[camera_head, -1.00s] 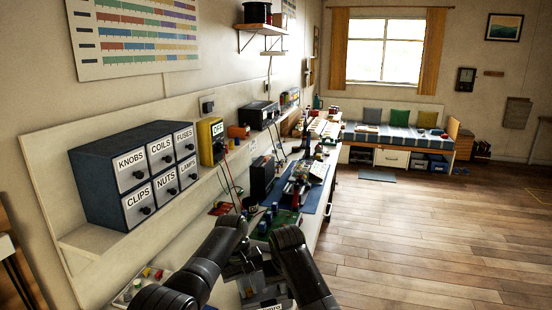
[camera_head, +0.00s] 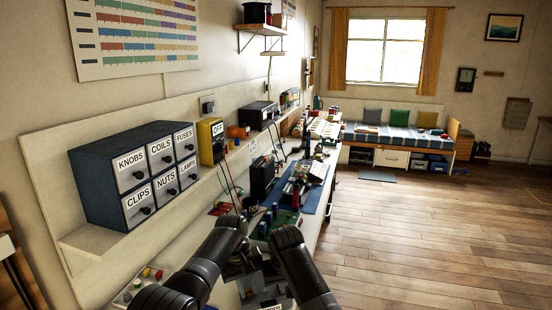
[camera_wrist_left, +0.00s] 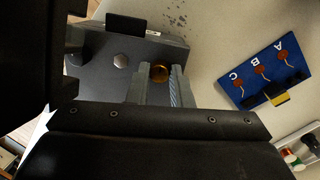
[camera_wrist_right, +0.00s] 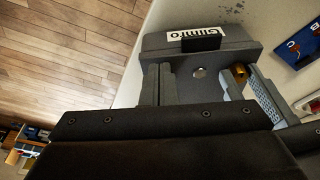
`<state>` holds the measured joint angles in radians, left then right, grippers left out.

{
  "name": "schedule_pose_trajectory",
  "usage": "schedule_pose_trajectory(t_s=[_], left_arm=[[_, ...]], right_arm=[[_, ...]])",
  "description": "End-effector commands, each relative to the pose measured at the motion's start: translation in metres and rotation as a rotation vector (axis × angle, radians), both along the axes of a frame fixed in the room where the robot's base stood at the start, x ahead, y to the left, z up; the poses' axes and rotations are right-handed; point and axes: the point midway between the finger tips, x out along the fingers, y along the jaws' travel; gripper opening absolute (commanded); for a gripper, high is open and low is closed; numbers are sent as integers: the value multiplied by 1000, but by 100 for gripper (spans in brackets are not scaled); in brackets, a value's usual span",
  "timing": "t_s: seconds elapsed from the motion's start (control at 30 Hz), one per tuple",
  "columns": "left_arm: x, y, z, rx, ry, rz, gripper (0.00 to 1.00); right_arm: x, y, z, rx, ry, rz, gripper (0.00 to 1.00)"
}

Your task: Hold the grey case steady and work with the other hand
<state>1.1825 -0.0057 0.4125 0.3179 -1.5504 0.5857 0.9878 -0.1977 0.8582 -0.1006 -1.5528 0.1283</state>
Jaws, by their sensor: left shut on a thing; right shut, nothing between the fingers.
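The grey case (camera_wrist_right: 215,50) lies on the pale bench top, with a "Glimro" label (camera_wrist_right: 191,36) and a round metal button (camera_wrist_right: 199,72) on its face. The case also shows in the left wrist view (camera_wrist_left: 100,50). My left gripper (camera_wrist_left: 160,80) is shut on a brass knob (camera_wrist_left: 159,72) at one side of the case; its fingers flank the knob. How the knob joins the case is hidden. My right gripper (camera_wrist_right: 161,72) is shut and empty, over the other side of the case, near the metal button. In the head view my arms hide most of the case.
A blue board (camera_wrist_left: 262,72) marked A, B and C lies beside the case. A labelled drawer cabinet (camera_head: 135,175) and a yellow "OFF" box (camera_head: 211,142) stand on the shelf at left. Tools and parts crowd the bench beyond; wooden floor (camera_head: 430,235) is open at right.

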Motion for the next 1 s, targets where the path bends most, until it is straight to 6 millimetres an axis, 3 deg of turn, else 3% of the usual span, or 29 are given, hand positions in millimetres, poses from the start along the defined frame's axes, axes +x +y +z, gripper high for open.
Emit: schedule_pose_trajectory(t_s=[1.0], left_arm=[[-4,-3,-5,-3,13,-6,0]], right_arm=[[5,10,1,6,-7,1,0]])
